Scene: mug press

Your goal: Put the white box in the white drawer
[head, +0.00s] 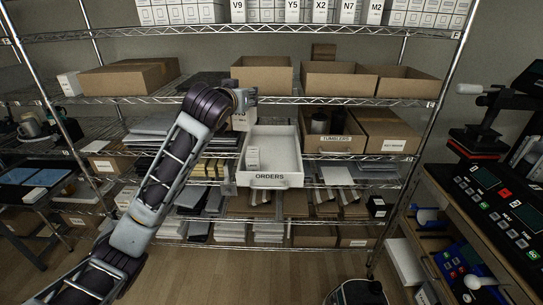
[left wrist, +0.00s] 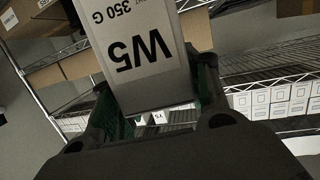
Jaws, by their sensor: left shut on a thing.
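A white box (left wrist: 148,60) marked "W5 350 G" fills the upper middle of the left wrist view. My left gripper (left wrist: 155,98) is shut on it, with one finger on each side. In the head view the gripper (head: 245,100) is at the shelf, and part of the held box (head: 242,121) shows below it. The white drawer (head: 292,181), labelled "ORDERS", is open below and to the right of the held box. A small white box (head: 253,158) stands inside the drawer at its left. The right gripper is not in view.
Cardboard bins (head: 262,77) line the shelf behind and above the gripper. A bin labelled "TUMBLERS" (head: 335,143) stands right of the drawer. White boxes (head: 180,14) fill the top shelf. The right part of the drawer is empty. A control panel (head: 500,205) is at far right.

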